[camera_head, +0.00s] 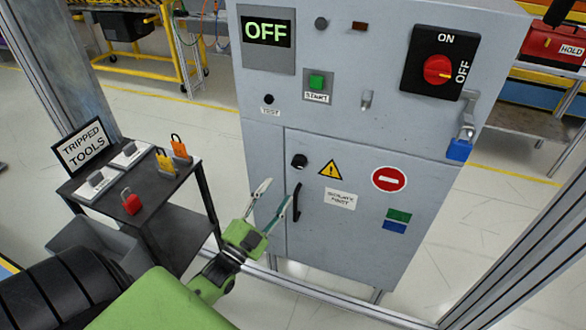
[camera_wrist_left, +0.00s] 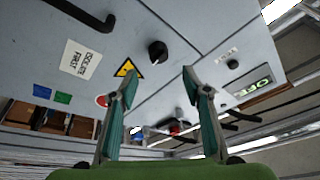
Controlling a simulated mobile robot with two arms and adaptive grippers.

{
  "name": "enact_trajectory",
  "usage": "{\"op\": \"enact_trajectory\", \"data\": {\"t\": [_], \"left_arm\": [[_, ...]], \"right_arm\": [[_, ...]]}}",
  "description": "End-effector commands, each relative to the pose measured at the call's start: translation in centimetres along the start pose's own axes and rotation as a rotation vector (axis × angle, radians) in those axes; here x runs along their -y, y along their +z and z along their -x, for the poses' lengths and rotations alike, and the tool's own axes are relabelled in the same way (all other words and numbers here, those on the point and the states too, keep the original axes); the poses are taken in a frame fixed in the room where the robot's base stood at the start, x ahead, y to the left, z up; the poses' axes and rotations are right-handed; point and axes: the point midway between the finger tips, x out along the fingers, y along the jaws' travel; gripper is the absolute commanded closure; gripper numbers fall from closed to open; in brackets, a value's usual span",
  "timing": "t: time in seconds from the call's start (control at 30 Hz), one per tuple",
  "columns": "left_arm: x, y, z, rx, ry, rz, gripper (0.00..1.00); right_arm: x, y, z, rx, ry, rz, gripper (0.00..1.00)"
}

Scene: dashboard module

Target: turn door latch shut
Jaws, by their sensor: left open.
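The grey cabinet's lower door (camera_head: 350,235) lies flat in its frame. The door latch, a round black knob (camera_head: 299,161), is at its upper left, above the black bar handle (camera_head: 296,200). In the left wrist view the knob (camera_wrist_left: 157,52) shows a small pale mark, and the handle (camera_wrist_left: 85,14) is at upper left. My left gripper (camera_head: 277,192) is open and empty, in front of the door's left edge, below the knob in the head view. In the wrist view the knob appears between and beyond its fingertips (camera_wrist_left: 160,76), apart from them. My right gripper is not in view.
A red rotary switch (camera_head: 437,69) and an OFF display (camera_head: 267,32) are above the door. A blue padlock (camera_head: 459,149) hangs at the cabinet's right. A dark tool cart (camera_head: 180,190) with a red padlock (camera_head: 131,202) stands at left. Metal posts flank the area.

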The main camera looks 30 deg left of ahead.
Motion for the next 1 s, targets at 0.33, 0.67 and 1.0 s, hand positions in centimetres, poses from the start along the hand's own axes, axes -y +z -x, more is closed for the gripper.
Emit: {"op": "enact_trajectory", "data": {"t": [0.33,0.67,1.0], "left_arm": [[-0.1,0.1,-7.2,-0.001,0.0,0.0,0.56],[-0.1,0.1,-9.7,0.001,0.002,0.0,0.56],[-0.1,0.1,-9.7,0.002,0.002,0.001,0.84]], "right_arm": [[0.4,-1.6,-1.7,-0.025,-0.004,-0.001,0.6],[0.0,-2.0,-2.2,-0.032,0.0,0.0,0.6],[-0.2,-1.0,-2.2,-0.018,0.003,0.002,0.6]]}}
